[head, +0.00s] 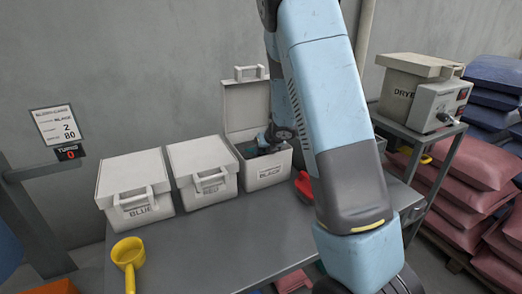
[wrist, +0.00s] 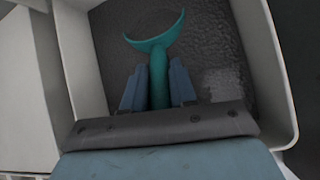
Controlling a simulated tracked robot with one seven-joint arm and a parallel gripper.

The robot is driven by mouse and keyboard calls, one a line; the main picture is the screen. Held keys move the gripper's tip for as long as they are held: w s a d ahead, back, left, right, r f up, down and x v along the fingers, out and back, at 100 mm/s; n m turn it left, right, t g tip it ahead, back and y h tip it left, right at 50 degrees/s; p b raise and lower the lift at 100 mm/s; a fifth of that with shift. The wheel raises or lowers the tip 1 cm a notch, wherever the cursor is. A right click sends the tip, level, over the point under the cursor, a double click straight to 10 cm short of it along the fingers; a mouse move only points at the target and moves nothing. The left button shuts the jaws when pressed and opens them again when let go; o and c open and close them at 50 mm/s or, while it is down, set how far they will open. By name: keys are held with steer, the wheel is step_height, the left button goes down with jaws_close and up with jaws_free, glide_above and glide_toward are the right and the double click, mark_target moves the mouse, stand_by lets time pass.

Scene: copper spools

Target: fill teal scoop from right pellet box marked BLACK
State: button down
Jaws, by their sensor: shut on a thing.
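The pellet box marked BLACK (head: 270,171) is the rightmost of the three white boxes on the table, and its lid (head: 248,102) stands open. My gripper (head: 263,146) reaches down into this box, mostly hidden by its walls and my arm. In the wrist view my gripper (wrist: 157,88) is shut on the handle of the teal scoop (wrist: 155,42), one finger on each side. The scoop is inside the box, over or in the dark pellets (wrist: 215,45). I cannot tell how deep it sits or whether it holds pellets.
The boxes marked BLUE (head: 135,190) and RED (head: 203,172) stand closed to the left. A yellow scoop (head: 128,255) lies at the table's front left. A red item (head: 304,187) is right of the BLACK box, partly behind my arm. A sign (head: 56,125) reads BLACK, 2, 80.

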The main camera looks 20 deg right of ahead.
steer(key=shift+s+a+r, duration=0.1)
steer(key=shift+s+r, duration=0.05)
steer(key=shift+r, duration=1.65)
steer(key=shift+s+r+t+y, duration=0.1)
steer(key=shift+s+r+t, duration=0.15)
steer(key=shift+r, duration=0.35)
steer(key=shift+s+r+t+y, duration=0.1)
steer(key=shift+s+r+t, duration=0.2)
steer(key=shift+r, duration=0.3)
steer(key=shift+s+r+t+y, duration=0.1)
steer(key=shift+s+r+t, duration=0.15)
steer(key=shift+r, duration=0.35)
steer(key=shift+s+d+r+t, duration=0.2)
steer(key=shift+s+r+t, duration=0.15)
steer(key=shift+r, duration=0.2)
steer(key=shift+s+d+r+t+y, duration=0.2)
steer(key=shift+s+r+t, duration=0.45)
steer(key=shift+s+r, duration=0.25)
steer(key=shift+s+d+r+t+y, duration=0.1)
steer(key=shift+s+d+r+t, duration=0.1)
steer(key=shift+s+r+t, duration=0.5)
steer(key=shift+r, duration=0.2)
steer(key=shift+r+t+y, duration=0.3)
steer(key=shift+r+t, duration=0.3)
steer(key=shift+r, duration=0.4)
steer(key=shift+s, duration=0.1)
